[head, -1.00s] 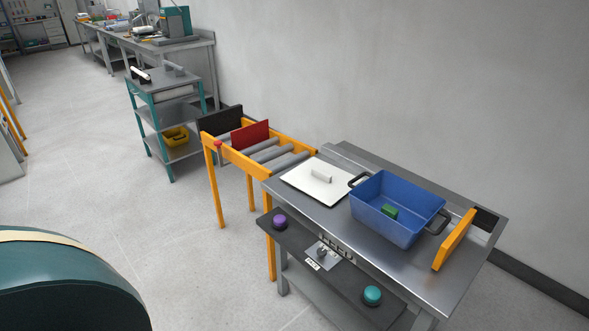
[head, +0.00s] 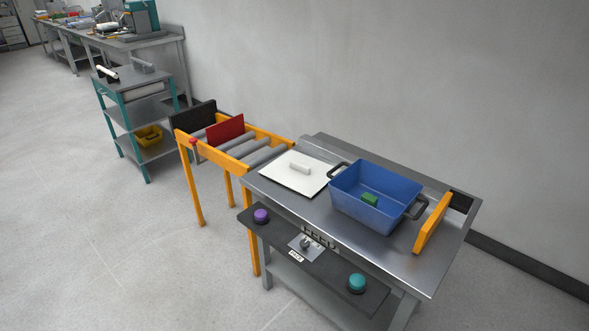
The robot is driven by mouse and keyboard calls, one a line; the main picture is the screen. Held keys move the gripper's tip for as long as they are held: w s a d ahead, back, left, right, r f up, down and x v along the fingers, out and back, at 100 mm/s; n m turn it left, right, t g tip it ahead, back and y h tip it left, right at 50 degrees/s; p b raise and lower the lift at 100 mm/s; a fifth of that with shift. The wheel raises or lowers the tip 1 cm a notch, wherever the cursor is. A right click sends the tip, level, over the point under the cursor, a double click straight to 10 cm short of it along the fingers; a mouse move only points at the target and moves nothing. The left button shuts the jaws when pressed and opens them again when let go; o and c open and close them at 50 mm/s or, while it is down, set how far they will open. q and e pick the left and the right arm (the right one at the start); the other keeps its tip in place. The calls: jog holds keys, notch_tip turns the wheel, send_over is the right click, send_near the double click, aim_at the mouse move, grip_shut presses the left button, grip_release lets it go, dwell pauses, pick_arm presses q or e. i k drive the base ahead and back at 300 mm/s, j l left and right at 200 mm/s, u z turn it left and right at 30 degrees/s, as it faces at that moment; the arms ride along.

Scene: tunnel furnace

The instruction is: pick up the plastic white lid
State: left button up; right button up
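The plastic white lid (head: 283,178) lies flat on the left part of the metal table (head: 305,208). It is a thin white square plate with a light grey bar handle (head: 300,168) standing on top. A blue bin (head: 365,205) with dark handles stands just right of it, and one handle comes close to the lid's right corner. Neither of my grippers shows in the head view.
An orange roller conveyor (head: 240,150) with red and black plates adjoins the table's left end. An orange plate (head: 432,222) stands at the table's right. A control shelf with a purple button (head: 261,216) and a teal button (head: 357,282) juts out in front. The floor at left is clear.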

aim_at(304, 175)
jog(key=z, duration=0.7)
jog(key=j+z, duration=0.35)
jog(key=i+j+z, duration=0.1)
jog(key=j+z, duration=0.4)
jog(key=z, duration=0.25)
jog(key=j+z, duration=0.15)
jog(key=j, duration=0.2)
jog(key=k+j+z, duration=0.15)
jog(key=j, duration=0.15)
jog(key=k+j+z, duration=0.2)
jog(key=j, duration=0.15)
jog(key=k+j, duration=0.1)
jog(key=j, duration=0.25)
jog(key=k+j+z, duration=0.1)
jog(key=j, duration=0.25)
jog(key=k+j, duration=0.1)
jog(key=j, duration=0.25)
